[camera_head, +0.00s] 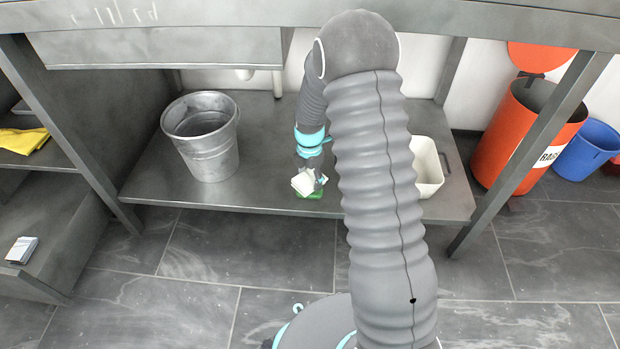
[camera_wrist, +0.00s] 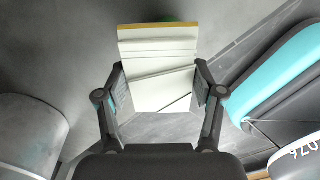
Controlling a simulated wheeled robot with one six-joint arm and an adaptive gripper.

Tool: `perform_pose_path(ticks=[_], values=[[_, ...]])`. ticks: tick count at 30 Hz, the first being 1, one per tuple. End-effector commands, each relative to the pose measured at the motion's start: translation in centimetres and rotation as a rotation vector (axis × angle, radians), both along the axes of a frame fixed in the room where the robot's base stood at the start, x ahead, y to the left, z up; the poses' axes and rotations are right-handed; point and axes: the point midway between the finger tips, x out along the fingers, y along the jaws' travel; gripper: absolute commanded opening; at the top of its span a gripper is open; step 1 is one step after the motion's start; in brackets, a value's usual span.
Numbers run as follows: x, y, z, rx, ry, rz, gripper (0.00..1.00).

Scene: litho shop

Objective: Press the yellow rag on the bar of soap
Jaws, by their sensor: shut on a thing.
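The yellow rag (camera_head: 22,140) lies on a dark shelf at the far left of the head view, well away from my gripper. My gripper (camera_head: 317,170) is low over the shelf under the table. It is shut on a white layered block (camera_head: 302,183), which looks like a folded cloth or pad. In the wrist view the block (camera_wrist: 158,70) sits between both fingers and has a tan edge. A green thing (camera_head: 314,195) shows just under the block; most of it is hidden. I cannot tell whether it is the soap. No bar of soap is clearly seen.
A metal bucket (camera_head: 205,155) stands on the under-shelf (camera_head: 260,195), left of my gripper. A white tub (camera_head: 430,170) stands to the right, partly behind my arm. The table top overhangs the shelf. An orange bin (camera_head: 508,130) and blue bin (camera_head: 588,150) stand at the right.

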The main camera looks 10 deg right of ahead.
Motion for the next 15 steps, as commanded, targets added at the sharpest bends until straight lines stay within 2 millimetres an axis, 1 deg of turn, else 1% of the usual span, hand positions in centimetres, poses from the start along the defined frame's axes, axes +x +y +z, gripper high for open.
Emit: perform_pose_path(ticks=[1,15], values=[[0.0,0.0,0.6,0.000,0.000,0.000,0.40],[0.0,0.0,3.9,0.000,-0.001,0.000,0.40]])
